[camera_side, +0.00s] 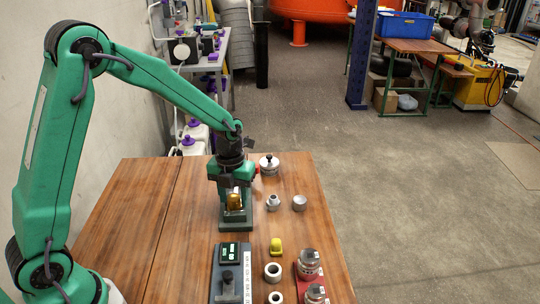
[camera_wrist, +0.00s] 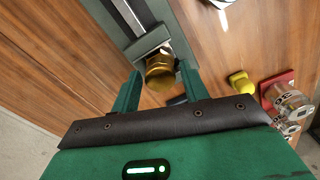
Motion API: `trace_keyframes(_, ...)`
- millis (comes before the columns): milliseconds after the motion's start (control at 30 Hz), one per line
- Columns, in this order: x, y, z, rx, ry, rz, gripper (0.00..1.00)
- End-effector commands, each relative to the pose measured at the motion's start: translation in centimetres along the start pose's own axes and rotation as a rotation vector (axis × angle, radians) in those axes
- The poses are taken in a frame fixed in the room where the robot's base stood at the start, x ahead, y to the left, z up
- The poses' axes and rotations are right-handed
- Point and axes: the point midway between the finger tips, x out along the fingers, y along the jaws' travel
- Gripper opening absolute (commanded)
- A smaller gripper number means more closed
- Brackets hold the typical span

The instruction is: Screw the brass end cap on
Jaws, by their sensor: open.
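The brass end cap (camera_side: 235,200) sits at a dark green fixture (camera_side: 236,222) on the wooden table. In the wrist view the brass cap (camera_wrist: 160,72) shows as a ribbed gold round piece at the end of a grey pipe or rail (camera_wrist: 147,40). My gripper (camera_side: 233,194) is over the fixture. In the wrist view its two green fingers (camera_wrist: 160,88) stand open, one on each side of the cap, with visible gaps. How far the cap is seated on its thread is hidden.
A yellow piece (camera_side: 276,246), steel fittings (camera_side: 273,202), rings (camera_side: 273,271) and a red holder with jars (camera_side: 308,265) stand to the right. The table's left side is clear.

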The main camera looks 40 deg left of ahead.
Motion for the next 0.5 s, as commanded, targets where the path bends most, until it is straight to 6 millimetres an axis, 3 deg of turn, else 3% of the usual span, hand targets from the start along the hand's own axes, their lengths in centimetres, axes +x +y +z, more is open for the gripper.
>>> trace_keyframes(500,-0.09,-0.06,0.06,-0.355,-0.002,-0.002,0.45)
